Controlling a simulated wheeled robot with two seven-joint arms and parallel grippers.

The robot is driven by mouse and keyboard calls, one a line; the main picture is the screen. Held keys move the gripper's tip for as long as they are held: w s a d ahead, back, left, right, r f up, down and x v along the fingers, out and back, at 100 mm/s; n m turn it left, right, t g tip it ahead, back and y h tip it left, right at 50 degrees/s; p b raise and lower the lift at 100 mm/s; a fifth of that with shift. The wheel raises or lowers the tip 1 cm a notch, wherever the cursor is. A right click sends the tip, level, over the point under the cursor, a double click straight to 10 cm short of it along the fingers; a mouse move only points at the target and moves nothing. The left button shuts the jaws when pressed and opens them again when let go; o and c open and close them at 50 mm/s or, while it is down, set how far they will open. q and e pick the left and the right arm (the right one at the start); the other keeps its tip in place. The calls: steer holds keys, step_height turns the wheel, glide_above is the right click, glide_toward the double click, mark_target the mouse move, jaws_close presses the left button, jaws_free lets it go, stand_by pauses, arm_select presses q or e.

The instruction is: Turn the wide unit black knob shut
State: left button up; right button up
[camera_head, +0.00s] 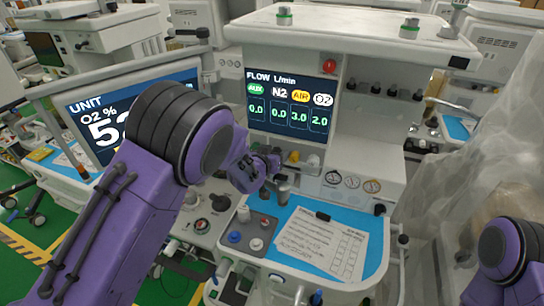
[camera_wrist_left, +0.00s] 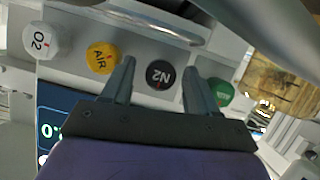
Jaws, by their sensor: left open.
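The black knob (camera_wrist_left: 160,75), marked N2, is in a row of knobs in the left wrist view. My left gripper (camera_wrist_left: 158,68) is open, with one finger on each side of the black knob; I cannot tell whether they touch it. In the head view my left gripper (camera_head: 272,164) is at the wide unit's panel below the flow screen (camera_head: 289,106) and hides the black knob. The screen reads 0.0 under N2, 3.0 under AIR and 2.0 under O2. My right gripper is out of view.
A yellow AIR knob (camera_wrist_left: 102,58) and a white O2 knob (camera_wrist_left: 40,40) are left of the black knob; a green knob (camera_wrist_left: 221,92) is right of it, close to a finger. Below the panel, a paper sheet (camera_head: 322,243) lies on the blue worktop (camera_head: 376,262).

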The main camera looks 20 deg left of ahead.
arm_select(q)
steer(key=b+v, duration=0.2)
steer(key=v, duration=0.8)
steer(key=shift+b, duration=0.4)
steer(key=shift+s, duration=0.1)
